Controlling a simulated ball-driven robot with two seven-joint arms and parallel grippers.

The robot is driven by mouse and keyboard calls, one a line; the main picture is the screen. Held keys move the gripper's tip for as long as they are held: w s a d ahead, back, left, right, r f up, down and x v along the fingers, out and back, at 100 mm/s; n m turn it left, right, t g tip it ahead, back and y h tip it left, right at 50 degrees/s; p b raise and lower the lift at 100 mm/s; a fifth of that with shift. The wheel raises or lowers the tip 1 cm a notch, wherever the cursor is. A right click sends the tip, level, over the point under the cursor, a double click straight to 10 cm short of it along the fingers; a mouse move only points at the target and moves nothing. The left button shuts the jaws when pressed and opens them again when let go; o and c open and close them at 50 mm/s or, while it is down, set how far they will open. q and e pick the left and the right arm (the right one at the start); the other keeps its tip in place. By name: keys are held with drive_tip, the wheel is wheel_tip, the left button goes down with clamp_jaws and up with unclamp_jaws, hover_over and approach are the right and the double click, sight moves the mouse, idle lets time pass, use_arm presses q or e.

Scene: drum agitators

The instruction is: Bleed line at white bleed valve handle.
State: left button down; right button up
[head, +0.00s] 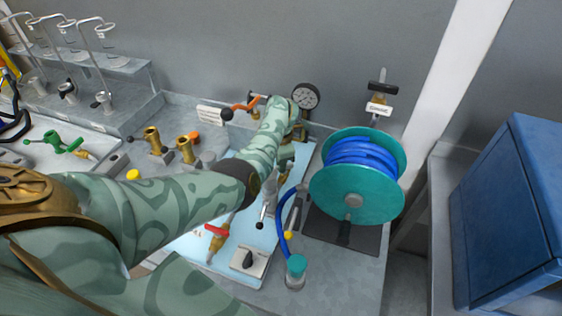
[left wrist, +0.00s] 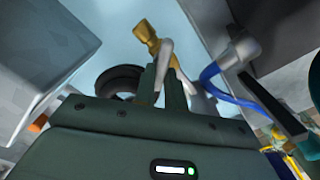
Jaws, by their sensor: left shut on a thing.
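My left arm reaches across the bench, and its gripper (head: 285,168) points down over the pale blue panel (head: 225,265), partly hidden by the arm. In the left wrist view the two dark green fingers (left wrist: 169,88) are shut on a thin white handle (left wrist: 166,53), which shows between and just beyond them. A yellow brass valve body (left wrist: 146,33) is right by the handle. The handle is too hidden to make out clearly in the head view. My right gripper is not in view.
A teal reel with blue hose (head: 355,155) stands close right of my gripper. A gauge (head: 306,96) and orange-handled valve (head: 243,108) are behind. A red-handled valve (head: 216,232) and black selector knob (head: 248,260) are in front. A blue cabinet (head: 515,215) is at the right.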

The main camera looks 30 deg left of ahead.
use_arm(q)
drive_tip(key=m, duration=0.3)
drive_tip(key=shift+m+p, duration=0.3)
drive_tip(key=shift+p, duration=0.05)
drive_tip(key=shift+w+a+m+p, duration=0.1)
drive_tip(key=shift+m+p, duration=0.05)
drive_tip(key=shift+m, duration=0.8)
drive_tip(key=shift+w+a+m+p, duration=0.1)
drive_tip(key=shift+m+p, duration=0.05)
drive_tip(key=shift+m, duration=0.8)
drive_tip(key=c, duration=1.5)
unclamp_jaws()
drive_tip(key=shift+o, duration=0.2)
